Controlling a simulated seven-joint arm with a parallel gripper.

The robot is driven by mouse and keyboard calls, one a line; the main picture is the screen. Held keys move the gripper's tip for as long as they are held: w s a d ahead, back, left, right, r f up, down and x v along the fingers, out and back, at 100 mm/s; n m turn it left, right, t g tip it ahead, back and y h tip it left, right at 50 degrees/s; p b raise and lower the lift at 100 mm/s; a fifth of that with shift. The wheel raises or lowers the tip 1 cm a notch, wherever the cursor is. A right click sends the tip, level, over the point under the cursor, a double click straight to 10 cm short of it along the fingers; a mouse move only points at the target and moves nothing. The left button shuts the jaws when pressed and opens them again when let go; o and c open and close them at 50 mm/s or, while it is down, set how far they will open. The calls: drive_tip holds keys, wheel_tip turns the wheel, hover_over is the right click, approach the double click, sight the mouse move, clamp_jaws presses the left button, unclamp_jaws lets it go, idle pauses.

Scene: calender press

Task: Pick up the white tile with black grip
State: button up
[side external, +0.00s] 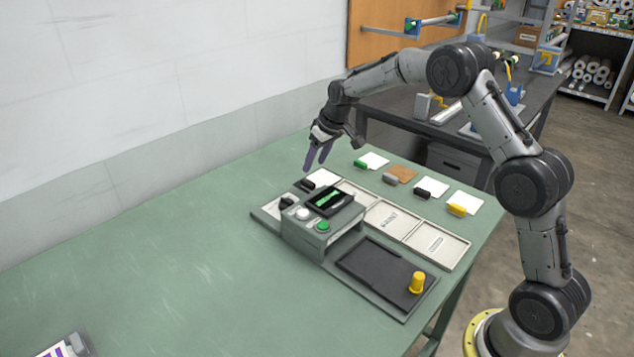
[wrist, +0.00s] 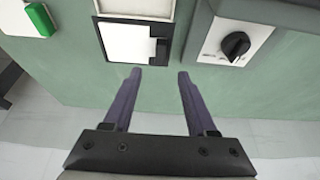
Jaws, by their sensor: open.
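A white tile with a black grip (side external: 323,177) sits in the far-end slot of the grey tray, beside the press. It also shows in the wrist view (wrist: 129,43), its dark grip on the right side. A second white tile with a black grip (side external: 434,186) lies on the green table, in the row at right. My gripper (side external: 314,163) is open and empty, above and just beyond the far end of the tray. In the wrist view, its two purple fingers (wrist: 161,72) are apart, their tips below the slotted tile in the picture.
The press (side external: 318,215) has a screen, buttons and a black knob (wrist: 236,44). Tiles with green (side external: 372,160), grey (side external: 400,174) and yellow (side external: 464,203) grips lie on the table. A black plate with a yellow knob (side external: 417,283) is at front. The table's left side is mostly clear.

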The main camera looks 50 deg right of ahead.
sight(308, 181)
drive_tip(key=shift+s+x, duration=0.2)
drive_tip(key=shift+x, duration=3.6)
clamp_jaws()
